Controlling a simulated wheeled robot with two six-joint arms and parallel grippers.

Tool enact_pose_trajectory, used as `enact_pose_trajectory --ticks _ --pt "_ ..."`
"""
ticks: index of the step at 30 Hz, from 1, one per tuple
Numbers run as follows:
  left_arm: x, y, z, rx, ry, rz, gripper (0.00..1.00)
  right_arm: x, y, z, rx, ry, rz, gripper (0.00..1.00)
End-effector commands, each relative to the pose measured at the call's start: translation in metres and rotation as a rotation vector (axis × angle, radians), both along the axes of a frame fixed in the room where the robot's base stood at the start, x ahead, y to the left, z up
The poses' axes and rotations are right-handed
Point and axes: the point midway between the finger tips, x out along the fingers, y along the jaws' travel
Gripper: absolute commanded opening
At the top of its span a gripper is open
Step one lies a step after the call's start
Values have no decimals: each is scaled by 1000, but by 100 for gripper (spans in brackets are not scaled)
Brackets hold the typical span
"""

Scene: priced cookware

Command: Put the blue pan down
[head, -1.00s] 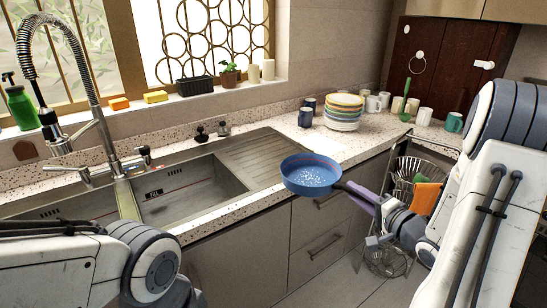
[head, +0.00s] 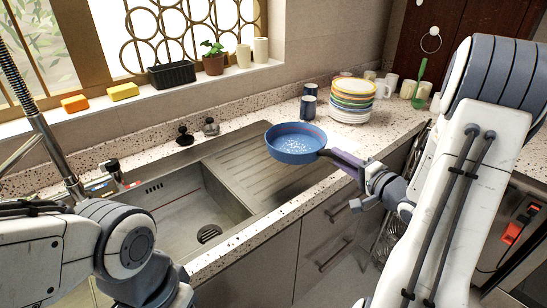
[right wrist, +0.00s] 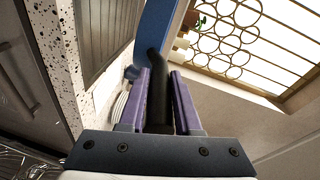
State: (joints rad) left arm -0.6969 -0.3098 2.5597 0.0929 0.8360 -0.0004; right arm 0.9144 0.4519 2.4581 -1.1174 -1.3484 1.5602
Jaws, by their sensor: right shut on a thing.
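The blue pan (head: 296,146) is at the middle of the head view, with pale specks on its inside bottom and a dark handle. My right gripper (head: 345,160) has purple fingers and is shut on the handle. The pan looks about level and appears raised over the right end of the ribbed drainboard and the counter edge. In the right wrist view the handle (right wrist: 158,92) runs between the two fingers (right wrist: 158,100), and the pan's blue side (right wrist: 153,28) shows beyond them. My left arm is at lower left; its gripper is out of view.
The sink basin (head: 185,215) is at left.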

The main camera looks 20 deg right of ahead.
Motion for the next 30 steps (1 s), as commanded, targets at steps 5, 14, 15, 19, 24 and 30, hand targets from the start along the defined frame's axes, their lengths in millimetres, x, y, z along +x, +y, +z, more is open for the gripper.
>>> enact_pose_trajectory --ticks 5,14,15,19,24,30 --pt "0 0 -1 0 0 0 50 24 12 -17 4 -1 5 0" --pt "0 0 1 0 0 0 50 82 39 -54 1 -4 4 0" --pt "0 0 2 0 0 0 50 88 41 -57 2 -3 3 0" --pt "0 0 3 0 0 0 50 100 47 -65 0 -5 2 0" --pt "0 0 3 0 0 0 50 104 49 -75 2 -3 1 0" --pt "0 0 5 0 0 0 50 103 49 -101 2 -3 1 0"
